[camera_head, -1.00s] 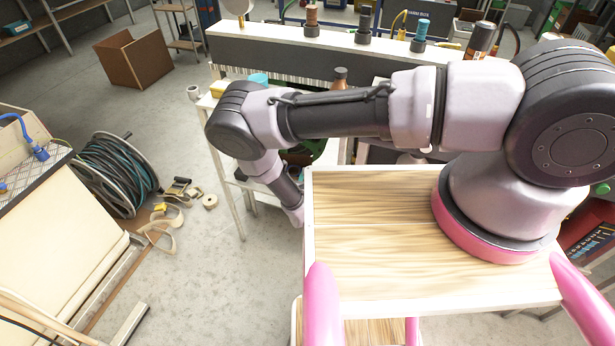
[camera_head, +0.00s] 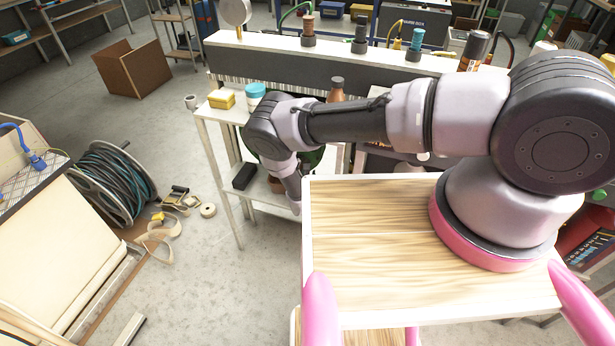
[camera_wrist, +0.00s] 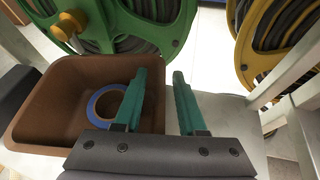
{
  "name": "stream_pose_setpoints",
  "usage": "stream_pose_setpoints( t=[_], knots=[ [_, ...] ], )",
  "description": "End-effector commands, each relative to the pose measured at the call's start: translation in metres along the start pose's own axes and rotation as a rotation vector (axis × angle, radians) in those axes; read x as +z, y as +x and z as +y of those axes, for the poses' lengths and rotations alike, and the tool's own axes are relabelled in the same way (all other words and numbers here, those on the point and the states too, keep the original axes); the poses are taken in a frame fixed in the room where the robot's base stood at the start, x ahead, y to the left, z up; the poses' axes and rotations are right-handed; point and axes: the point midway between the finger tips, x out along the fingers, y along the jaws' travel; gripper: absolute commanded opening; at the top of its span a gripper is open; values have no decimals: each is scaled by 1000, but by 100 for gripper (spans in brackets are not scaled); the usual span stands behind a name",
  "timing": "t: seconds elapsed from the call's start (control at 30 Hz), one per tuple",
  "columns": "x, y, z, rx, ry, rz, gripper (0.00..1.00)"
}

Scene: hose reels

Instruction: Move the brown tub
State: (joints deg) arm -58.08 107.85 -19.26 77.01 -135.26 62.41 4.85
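The brown tub (camera_wrist: 45,108) is in the left half of the wrist view, on a pale shelf. A blue-rimmed tape roll (camera_wrist: 93,106) lies inside it. My gripper (camera_wrist: 160,78) has two teal fingers, apart and with nothing clamped between them. The left finger overlaps the tub's right side in view; the right finger is beyond that side. I cannot tell whether either touches the tub. In the head view a small brown part of the tub (camera_head: 276,186) shows beside my arm on the lower shelf; my arm hides the gripper there.
A green hose reel (camera_wrist: 115,28) stands just behind the tub, with a yellow reel (camera_wrist: 243,60) to the right. The shelf's pale leg (camera_wrist: 292,75) is at the right. A black box (camera_head: 243,176) sits left of the tub. Above are a yellow sponge (camera_head: 221,99) and white-blue jar (camera_head: 255,97).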

Motion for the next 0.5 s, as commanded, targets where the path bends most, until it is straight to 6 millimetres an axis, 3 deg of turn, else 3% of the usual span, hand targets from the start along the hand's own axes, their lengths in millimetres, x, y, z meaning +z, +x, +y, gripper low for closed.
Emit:
stream_pose_setpoints(
  t=[0.2, 0.27, 0.3, 0.33, 0.5],
  knots=[
    [0, 0, 0, 0, 0, 0, 40],
    [0, 0, 0, 0, 0, 0, 21],
    [0, 0, 0, 0, 1, 0, 6],
    [0, 0, 0, 0, 1, 0, 0],
    [0, 0, 0, 0, 1, 0, 0]
  ],
)
